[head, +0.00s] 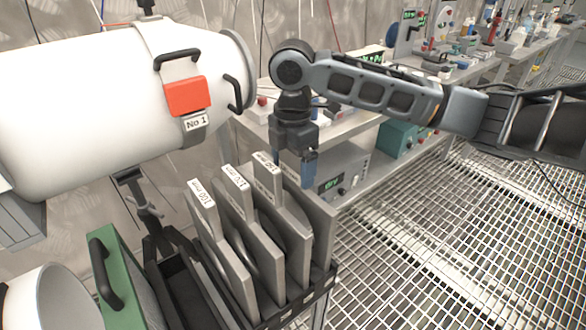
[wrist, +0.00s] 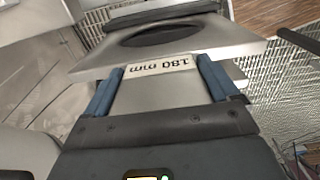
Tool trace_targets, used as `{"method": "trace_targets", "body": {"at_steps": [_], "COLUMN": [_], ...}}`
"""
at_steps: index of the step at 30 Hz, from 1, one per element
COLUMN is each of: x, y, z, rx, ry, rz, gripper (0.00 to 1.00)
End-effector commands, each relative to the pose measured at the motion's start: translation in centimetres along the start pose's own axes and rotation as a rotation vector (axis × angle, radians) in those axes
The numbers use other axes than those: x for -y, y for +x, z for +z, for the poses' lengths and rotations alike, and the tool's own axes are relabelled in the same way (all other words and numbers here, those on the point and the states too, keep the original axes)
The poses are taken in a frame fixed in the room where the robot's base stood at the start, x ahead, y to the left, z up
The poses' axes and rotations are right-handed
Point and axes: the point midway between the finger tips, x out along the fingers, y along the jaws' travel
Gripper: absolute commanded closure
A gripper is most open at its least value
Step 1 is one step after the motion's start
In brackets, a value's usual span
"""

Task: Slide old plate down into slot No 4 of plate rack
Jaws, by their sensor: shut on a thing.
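A grey plate with a narrow upright tab is in my gripper (head: 293,168). In the wrist view, the blue fingers (wrist: 160,88) stand on either side of the plate's tab (wrist: 158,92), whose label reads 180 mm. The dark plate rack (head: 262,318) stands below at the bottom centre of the head view. Several grey plates stand upright in it, including one labelled 100 mm (head: 203,205) and another labelled plate (head: 237,190). The held plate is at the rack's right end, close to its neighbours. The slot numbers and the lower edge of the held plate are hidden.
A large white cylinder (head: 100,95) with a red block and a No 1 label stands at upper left. A green panel with a black handle (head: 120,275) is at lower left. Benches with instruments (head: 350,170) run behind my arm. Open grating floor (head: 440,250) lies to the right.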

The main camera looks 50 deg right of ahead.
Motion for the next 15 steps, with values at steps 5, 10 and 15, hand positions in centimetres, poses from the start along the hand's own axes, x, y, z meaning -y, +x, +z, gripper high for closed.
{"method": "trace_targets", "body": {"at_steps": [5, 10, 15], "x": [-0.03, -0.03, -0.01], "y": [1.08, 1.06, 1.37], "z": [0.06, 0.04, 0.04], "rx": [0.000, 0.000, 0.000], "ry": [0.001, 0.001, 0.001], "rz": [0.001, 0.001, 0.000], "gripper": [0.48, 0.48, 0.08]}}
